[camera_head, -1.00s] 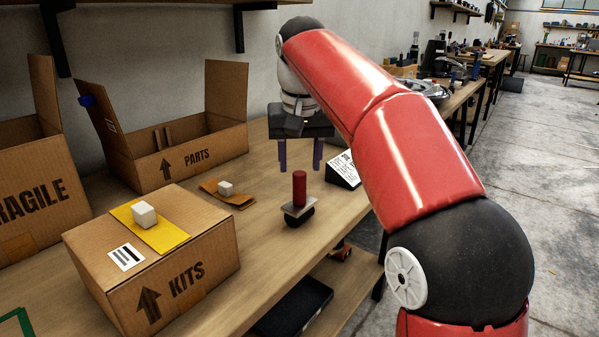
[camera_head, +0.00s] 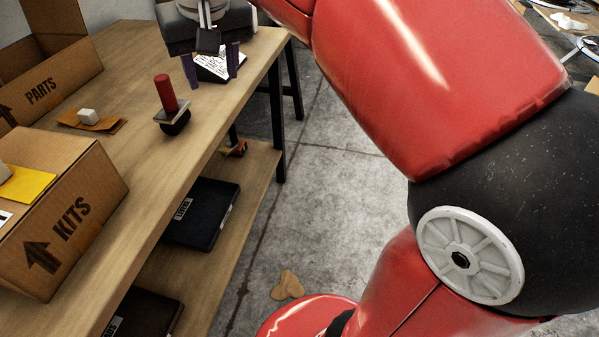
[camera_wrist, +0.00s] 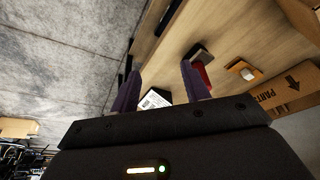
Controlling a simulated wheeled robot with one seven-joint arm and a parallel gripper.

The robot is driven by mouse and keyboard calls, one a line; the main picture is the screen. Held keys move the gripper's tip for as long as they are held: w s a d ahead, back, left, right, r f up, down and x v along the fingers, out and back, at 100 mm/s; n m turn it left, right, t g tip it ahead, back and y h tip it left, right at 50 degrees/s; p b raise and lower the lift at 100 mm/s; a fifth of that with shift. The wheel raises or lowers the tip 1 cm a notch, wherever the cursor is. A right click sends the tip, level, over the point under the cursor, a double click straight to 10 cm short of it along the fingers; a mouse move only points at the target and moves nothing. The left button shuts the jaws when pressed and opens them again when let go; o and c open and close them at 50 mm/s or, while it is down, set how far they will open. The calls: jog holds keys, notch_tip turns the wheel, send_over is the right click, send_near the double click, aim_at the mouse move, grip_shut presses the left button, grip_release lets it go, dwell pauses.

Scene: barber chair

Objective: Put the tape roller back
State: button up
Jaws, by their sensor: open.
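The tape roller, which I take to be the tool with a red upright handle (camera_head: 165,92), a grey plate and a black rounded underside, stands on the workbench (camera_head: 140,58). Its handle also shows in the wrist view (camera_wrist: 202,76), beside one finger and partly covered by it. My gripper (camera_head: 211,68) is open and empty, its two purple fingers pointing down. In the head view it is beyond and to the right of the roller, in front of a printed card (camera_head: 217,62). In the wrist view the card (camera_wrist: 154,100) shows between the fingers (camera_wrist: 160,78).
The KITS box (camera_head: 95,200) and PARTS box (camera_head: 60,82) stand on the bench's left. A small white block (camera_head: 88,114) lies on brown card near the roller. The lower shelf holds a black case (camera_head: 203,212) and a small orange-red item (camera_head: 235,149).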

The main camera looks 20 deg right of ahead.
jog(key=s+d+f+t, duration=0.1)
jog(key=s+d+f, duration=0.2)
jog(key=s+f, duration=0.5)
jog(key=s+d+f+t, duration=0.1)
jog(key=s+d+f, duration=0.3)
jog(key=s+f, duration=0.4)
jog(key=shift+d+f+m, duration=0.25)
jog(key=shift+f+m, duration=0.15)
jog(key=shift+f, duration=0.35)
